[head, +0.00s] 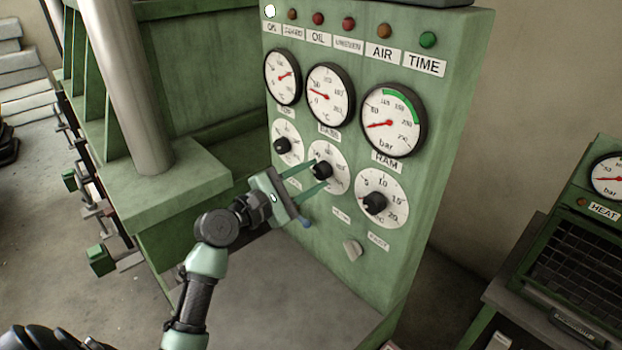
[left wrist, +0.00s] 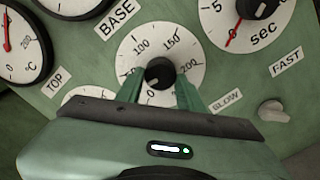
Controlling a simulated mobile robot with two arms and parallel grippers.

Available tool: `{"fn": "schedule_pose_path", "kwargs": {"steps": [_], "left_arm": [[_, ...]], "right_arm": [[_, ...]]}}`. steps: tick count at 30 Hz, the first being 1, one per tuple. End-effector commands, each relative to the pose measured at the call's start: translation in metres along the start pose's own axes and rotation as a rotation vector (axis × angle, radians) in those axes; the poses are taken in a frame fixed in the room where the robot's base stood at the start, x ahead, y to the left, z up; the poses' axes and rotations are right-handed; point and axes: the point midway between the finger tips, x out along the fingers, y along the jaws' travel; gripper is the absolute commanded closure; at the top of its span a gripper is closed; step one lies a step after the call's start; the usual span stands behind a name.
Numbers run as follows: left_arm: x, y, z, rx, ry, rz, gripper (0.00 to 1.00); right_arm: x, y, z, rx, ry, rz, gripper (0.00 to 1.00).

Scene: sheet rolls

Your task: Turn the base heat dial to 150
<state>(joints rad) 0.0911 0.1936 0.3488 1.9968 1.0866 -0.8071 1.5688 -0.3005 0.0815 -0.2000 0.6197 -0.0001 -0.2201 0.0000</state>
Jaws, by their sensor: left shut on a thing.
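The base heat dial (head: 328,155) is a round white scale with a black knob on the green panel, the middle of three dials in a row. In the left wrist view the base heat dial (left wrist: 137,52) shows 100 and 150 along its upper edge, with the BASE label above left. My left gripper (head: 319,174) has its two green fingers on either side of the black knob (left wrist: 160,73) and is shut on it. My right gripper is not in view.
The TOP dial (head: 288,131) is left of the base dial, and the seconds dial (head: 381,190) is close on its right. A grey SLOW/FAST switch (head: 352,249) sits below. Gauges (head: 394,120) line the panel above.

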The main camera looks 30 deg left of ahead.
Motion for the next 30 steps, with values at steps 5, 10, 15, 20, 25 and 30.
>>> {"fn": "schedule_pose_path", "kwargs": {"steps": [5, 10, 15, 20, 25, 30], "left_arm": [[0.0, -0.001, -0.001, 0.172, 0.0, -0.002, 1.0], [0.0, -0.001, -0.001, 0.334, 0.0, -0.003, 1.0], [0.0, -0.001, -0.001, 0.496, -0.001, -0.003, 1.0], [0.0, -0.001, -0.001, 0.647, -0.002, -0.004, 1.0], [0.0, -0.001, -0.001, 0.808, -0.002, -0.004, 1.0], [0.0, 0.0, -0.001, 0.97, -0.002, -0.005, 1.0]], "right_arm": [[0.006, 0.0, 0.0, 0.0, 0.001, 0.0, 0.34], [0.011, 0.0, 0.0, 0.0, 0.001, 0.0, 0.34], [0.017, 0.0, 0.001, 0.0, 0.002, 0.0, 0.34], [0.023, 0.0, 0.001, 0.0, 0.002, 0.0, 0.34], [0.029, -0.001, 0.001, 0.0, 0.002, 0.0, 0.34], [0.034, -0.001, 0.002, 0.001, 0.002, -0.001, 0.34]]}}
